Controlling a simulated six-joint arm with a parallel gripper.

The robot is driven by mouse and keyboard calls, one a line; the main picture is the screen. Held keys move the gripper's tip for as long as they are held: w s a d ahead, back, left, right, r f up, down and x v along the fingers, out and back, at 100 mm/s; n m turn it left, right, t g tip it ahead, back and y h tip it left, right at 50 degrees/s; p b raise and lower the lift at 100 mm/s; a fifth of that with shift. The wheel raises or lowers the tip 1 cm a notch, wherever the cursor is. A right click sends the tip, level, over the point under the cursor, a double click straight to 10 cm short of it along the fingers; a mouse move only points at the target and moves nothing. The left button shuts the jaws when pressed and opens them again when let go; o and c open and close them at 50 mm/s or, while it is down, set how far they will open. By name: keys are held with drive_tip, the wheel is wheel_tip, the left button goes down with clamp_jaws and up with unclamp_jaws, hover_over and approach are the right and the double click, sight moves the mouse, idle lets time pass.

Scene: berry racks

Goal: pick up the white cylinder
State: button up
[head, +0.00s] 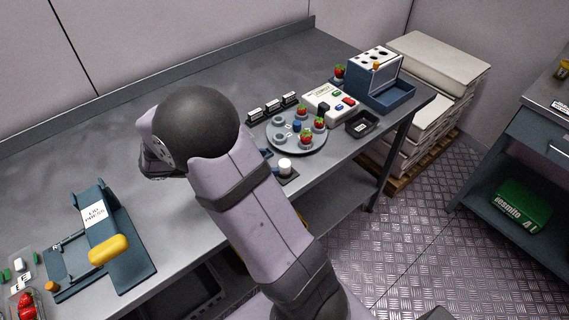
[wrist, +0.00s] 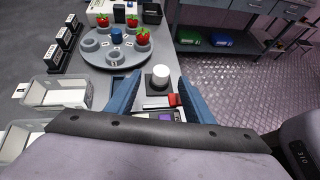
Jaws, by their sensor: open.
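The white cylinder (wrist: 161,72) stands upright on a small dark square base (wrist: 155,87) near the table's front edge. In the head view the white cylinder (head: 285,166) shows just right of my arm, on its dark base (head: 290,178). My gripper (wrist: 159,78) shows in the wrist view as two blue fingers, spread open, with nothing held. The cylinder appears between the fingertips in that picture, beyond them; the exact gap in depth cannot be told. In the head view my arm hides most of the gripper.
A round grey tray (head: 285,147) with strawberries and cups stands behind the cylinder. A red piece (wrist: 174,100) lies close to the right finger. Black label stands (wrist: 60,45) and pale bins (wrist: 57,91) are at left. The table's front edge is close on the right.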

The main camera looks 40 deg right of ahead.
sight(283, 163)
drive_tip(key=shift+p+x, duration=0.5)
drive_tip(key=shift+x, duration=1.1)
drive_tip(key=shift+p+x, duration=0.5)
drive_tip(key=shift+x, duration=1.65)
drive_tip(key=shift+s, duration=0.1)
drive_tip(key=shift+c, duration=0.6)
drive_tip(key=c, duration=1)
